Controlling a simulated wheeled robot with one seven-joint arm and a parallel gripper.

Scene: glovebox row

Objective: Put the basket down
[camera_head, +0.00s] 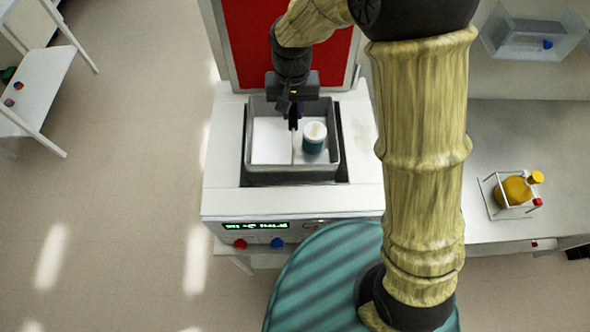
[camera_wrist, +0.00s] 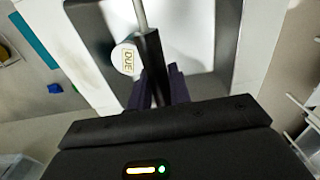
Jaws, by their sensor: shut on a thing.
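The basket (camera_head: 249,150) is a grey open box with a pale floor. It is over or in the dark-edged opening in the top of a white machine; I cannot tell if it rests there. A thin bar runs across its middle. A teal jar (camera_head: 313,141) with a white lid stands in its right half. My gripper (camera_head: 294,121) is above the middle of the basket, shut on its bar. In the wrist view, the bar (camera_wrist: 140,15) runs to the fingers (camera_wrist: 160,90), beside the lid (camera_wrist: 126,59), marked "DUE".
The white machine (camera_head: 225,195) has a lit display and red and blue knobs. A red panel (camera_head: 245,45) rises behind. At right, a bench holds a yellow flask in a rack (camera_head: 515,190) and a clear bin (camera_head: 530,40). A white table (camera_head: 40,90) stands at left.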

